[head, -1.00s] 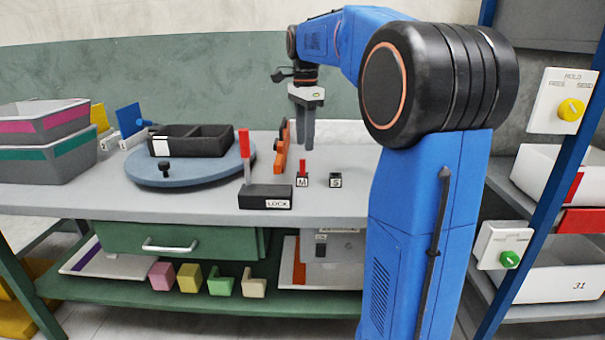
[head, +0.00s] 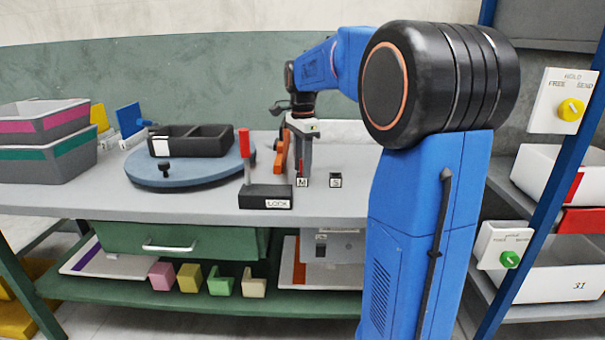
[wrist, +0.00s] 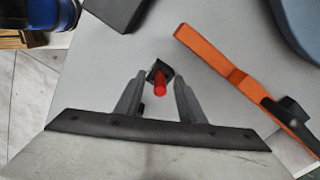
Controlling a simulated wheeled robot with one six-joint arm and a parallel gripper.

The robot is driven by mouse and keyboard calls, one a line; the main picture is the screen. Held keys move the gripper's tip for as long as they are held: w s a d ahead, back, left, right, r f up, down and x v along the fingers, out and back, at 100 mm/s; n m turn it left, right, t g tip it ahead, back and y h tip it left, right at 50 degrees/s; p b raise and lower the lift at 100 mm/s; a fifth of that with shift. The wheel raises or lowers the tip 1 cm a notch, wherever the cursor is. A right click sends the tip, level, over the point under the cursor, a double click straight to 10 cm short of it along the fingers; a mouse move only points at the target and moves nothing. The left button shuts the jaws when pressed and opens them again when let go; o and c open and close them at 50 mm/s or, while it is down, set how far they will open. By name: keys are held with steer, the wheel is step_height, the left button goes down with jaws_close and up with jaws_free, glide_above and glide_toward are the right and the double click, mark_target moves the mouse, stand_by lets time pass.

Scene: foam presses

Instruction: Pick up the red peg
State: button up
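The red peg (head: 300,167) stands upright in the small black block marked M (head: 302,182) on the grey workbench. In the wrist view the red peg (wrist: 159,82) rises from its dark block (wrist: 154,70) between the two fingers. My gripper (head: 301,173) is low over the block, pointing down, and partly overlaps the peg in the head view. In the wrist view my gripper (wrist: 154,85) is open, with a gap between each finger and the peg.
A matching block marked S (head: 335,180) stands to the right. An orange tool (wrist: 230,72) lies close by. The black LOCK base with its red lever (head: 244,143) and the blue turntable (head: 137,175) are to the left.

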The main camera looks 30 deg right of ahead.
steer(key=shift+c, duration=0.4)
jaws_close()
steer(key=shift+r, duration=0.1)
